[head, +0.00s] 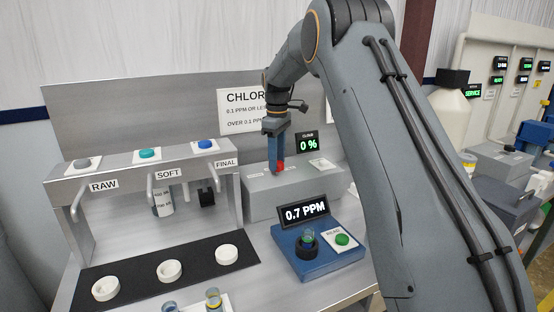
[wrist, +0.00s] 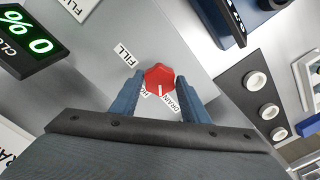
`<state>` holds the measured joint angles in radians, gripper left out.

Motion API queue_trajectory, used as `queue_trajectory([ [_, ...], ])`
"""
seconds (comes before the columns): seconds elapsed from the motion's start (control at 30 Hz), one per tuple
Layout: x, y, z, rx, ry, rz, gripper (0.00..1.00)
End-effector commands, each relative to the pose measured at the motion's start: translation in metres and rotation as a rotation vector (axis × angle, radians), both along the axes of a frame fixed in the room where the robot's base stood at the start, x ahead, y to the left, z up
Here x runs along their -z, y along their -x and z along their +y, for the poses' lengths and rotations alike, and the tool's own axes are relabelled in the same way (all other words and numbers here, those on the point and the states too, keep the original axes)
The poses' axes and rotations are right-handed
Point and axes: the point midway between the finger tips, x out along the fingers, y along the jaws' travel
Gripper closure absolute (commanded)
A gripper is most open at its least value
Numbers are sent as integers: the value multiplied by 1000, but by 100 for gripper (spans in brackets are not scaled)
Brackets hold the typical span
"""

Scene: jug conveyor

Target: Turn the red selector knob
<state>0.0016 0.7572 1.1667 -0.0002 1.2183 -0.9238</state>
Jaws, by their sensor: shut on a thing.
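The red selector knob (wrist: 159,79) sits on the top face of a grey box (head: 300,190). In the wrist view it lies between the two blue fingertips of my gripper (wrist: 157,86), which are shut on it. A white pointer line on the knob points towards the gripper's palm. Labels FILL and DRAIN show around the knob, and a third label is partly covered by a finger. In the head view the knob (head: 281,166) is a small red patch behind my gripper (head: 277,168), which points down at the box.
A display reading 0 % (head: 307,144) stands behind the box. A blue device (head: 318,258) with a 0.7 PPM display (head: 304,212) and a green button is in front. A dispenser (head: 60,190) with RAW, SOFT and FINAL taps stands left, with white cups on a black mat.

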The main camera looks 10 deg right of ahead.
Motion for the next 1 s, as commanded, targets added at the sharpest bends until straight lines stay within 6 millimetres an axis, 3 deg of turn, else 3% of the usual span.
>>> queue_trajectory([
  [0.33,-1,-1,0,-123,-1,-4,81],
  [0.83,-2,-1,0,-141,1,-4,81],
  [0.87,-2,-1,0,-141,1,-4,55],
  [0.93,-2,-1,0,-141,1,-4,44],
  [1.0,-1,-1,0,-140,0,-4,40],
])
